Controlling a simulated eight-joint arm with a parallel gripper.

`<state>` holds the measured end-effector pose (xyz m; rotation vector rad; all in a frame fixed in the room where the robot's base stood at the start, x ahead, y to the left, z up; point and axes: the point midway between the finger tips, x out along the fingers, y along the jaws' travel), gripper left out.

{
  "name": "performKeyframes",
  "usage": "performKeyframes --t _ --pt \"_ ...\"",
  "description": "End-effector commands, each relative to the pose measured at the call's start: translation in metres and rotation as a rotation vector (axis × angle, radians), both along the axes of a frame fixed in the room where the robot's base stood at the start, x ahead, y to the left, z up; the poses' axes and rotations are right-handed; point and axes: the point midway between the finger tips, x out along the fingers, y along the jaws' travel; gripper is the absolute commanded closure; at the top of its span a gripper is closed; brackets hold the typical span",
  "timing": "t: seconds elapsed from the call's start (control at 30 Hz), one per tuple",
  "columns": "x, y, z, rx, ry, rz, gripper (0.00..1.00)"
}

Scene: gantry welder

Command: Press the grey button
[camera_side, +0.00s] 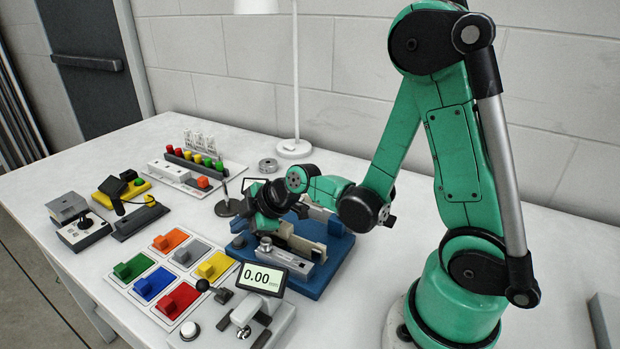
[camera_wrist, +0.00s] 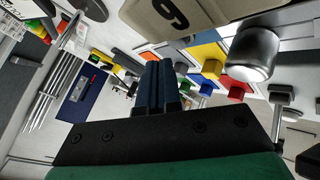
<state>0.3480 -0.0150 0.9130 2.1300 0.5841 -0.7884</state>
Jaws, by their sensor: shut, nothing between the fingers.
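The grey button (camera_side: 185,256) sits on its grey plate in the back row of a colored button panel, between the orange button (camera_side: 160,243) and the yellow button (camera_side: 206,271). My gripper (camera_wrist: 154,68) is shut and empty, its two dark fingers side by side in the wrist view. In the side view my gripper's dark end (camera_side: 264,200) is above the blue fixture, right of and behind the panel, apart from the grey button. Its fingertips are hard to make out there. I cannot clearly pick out the grey button in the wrist view.
Green (camera_side: 131,269), blue (camera_side: 154,285) and red (camera_side: 177,301) buttons form the front row. A 0.00 display (camera_side: 262,279) and a black-knobbed lever (camera_side: 203,285) stand near the panel's right. The blue fixture (camera_side: 330,262) lies under my gripper. A dark post (camera_side: 226,204) stands behind.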

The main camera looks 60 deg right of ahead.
Motion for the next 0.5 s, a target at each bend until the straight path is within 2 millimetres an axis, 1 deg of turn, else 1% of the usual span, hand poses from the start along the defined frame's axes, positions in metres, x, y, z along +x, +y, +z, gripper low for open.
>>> performKeyframes --t 0.27,0.5 --pt "0.0 0.0 0.002 0.0 0.0 0.0 1.0" --pt "0.0 0.0 0.023 0.0 0.0 0.0 1.0"
